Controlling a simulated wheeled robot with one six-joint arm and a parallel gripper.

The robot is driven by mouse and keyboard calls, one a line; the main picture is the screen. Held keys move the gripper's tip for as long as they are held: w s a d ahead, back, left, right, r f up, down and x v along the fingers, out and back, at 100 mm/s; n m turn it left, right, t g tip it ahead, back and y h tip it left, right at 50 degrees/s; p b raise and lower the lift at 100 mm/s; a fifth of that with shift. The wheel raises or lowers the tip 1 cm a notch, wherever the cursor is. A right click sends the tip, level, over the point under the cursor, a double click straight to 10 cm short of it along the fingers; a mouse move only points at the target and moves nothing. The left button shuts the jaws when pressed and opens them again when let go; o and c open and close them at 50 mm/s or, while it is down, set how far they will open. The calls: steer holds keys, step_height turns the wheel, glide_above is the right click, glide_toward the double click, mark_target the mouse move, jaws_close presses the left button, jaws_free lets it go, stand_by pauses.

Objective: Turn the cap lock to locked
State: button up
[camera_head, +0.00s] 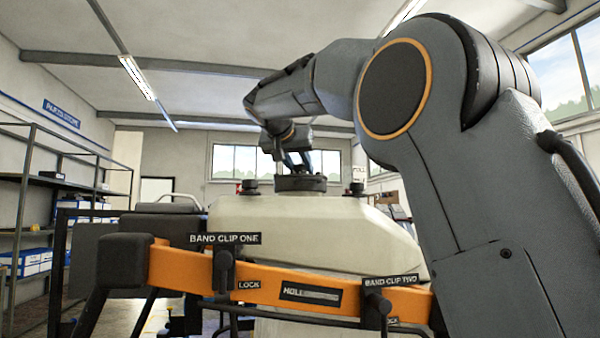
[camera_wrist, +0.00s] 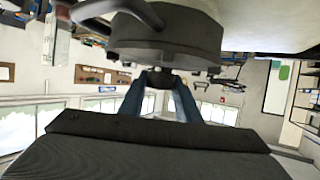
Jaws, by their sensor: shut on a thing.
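The white tank (camera_head: 310,222) has a dark round cap (camera_head: 301,183) on its top. My gripper (camera_head: 293,161) reaches down to this cap from above. In the wrist view, which is upside down, the cap (camera_wrist: 165,42) fills the top middle. My gripper's two blue-grey fingers (camera_wrist: 159,88) stand against its upper face, one on each side of a small dark part, the cap lock (camera_wrist: 159,77). They are shut on it. The fingers partly hide the lock, and I cannot read its turned position. No locked or unlocked mark is readable.
An orange frame bar (camera_head: 200,270) with black band clips (camera_head: 224,265) crosses in front of the tank. Small dark fittings (camera_head: 249,187) stand on the tank beside the cap. Shelving (camera_head: 30,180) is at the far left. The space above the tank is open apart from my arm.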

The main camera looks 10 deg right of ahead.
steer(key=shift+f+m+g+h, duration=0.15)
steer(key=shift+m+g+h, duration=0.35)
steer(key=shift+m+h, duration=0.1)
steer(key=o, duration=1.1)
steer(key=shift+c, duration=0.2)
steer(key=b+v, duration=0.1)
steer(key=v, duration=0.6)
steer(key=shift+s+a, duration=0.1)
steer(key=shift+a, duration=0.3)
steer(key=shift+s, duration=0.1)
